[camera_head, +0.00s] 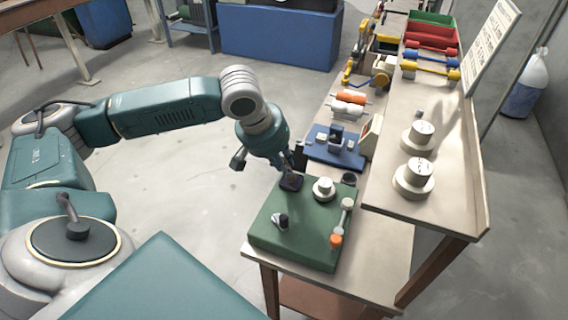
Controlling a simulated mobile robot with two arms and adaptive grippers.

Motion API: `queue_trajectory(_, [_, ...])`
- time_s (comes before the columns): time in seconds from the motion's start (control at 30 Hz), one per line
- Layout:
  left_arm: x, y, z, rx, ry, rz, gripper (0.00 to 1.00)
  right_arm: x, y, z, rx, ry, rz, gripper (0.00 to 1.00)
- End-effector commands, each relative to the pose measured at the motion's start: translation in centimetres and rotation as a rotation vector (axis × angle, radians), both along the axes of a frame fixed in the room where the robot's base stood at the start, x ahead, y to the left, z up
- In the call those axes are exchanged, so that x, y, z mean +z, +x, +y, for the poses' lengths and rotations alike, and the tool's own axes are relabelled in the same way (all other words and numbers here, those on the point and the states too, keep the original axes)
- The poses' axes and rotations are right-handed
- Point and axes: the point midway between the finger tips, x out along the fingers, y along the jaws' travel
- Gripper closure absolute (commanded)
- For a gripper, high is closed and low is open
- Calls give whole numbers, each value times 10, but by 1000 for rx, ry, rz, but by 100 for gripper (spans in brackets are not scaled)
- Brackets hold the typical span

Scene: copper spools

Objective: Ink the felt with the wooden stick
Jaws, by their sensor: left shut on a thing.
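My left gripper (290,171) is over the back left part of a green block-like pad (265,240) on the bench. It is shut on a small dark thing, too small and too covered by the fingers to tell whether it is the wooden stick. A dark, squarish piece (291,184) shows right at the fingertips. On the pad are a white round knobbed piece (323,188), a small dark and pale piece (281,221), and a stick-like tool with an orange end (337,240). I cannot tell which piece is the felt. My right gripper is not in view.
A blue fixture (334,148) and orange-and-white rollers (349,101) stand behind the pad. A raised shelf (440,185) on the right bears two white knobbed pieces (413,178) (417,136). Floor left of the bench is clear.

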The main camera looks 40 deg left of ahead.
Motion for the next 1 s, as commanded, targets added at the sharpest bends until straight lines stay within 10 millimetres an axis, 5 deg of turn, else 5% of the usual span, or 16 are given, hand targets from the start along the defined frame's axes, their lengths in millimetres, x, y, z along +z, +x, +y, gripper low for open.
queue_trajectory(1.0, [-2,-1,0,0,1,5,100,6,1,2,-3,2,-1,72])
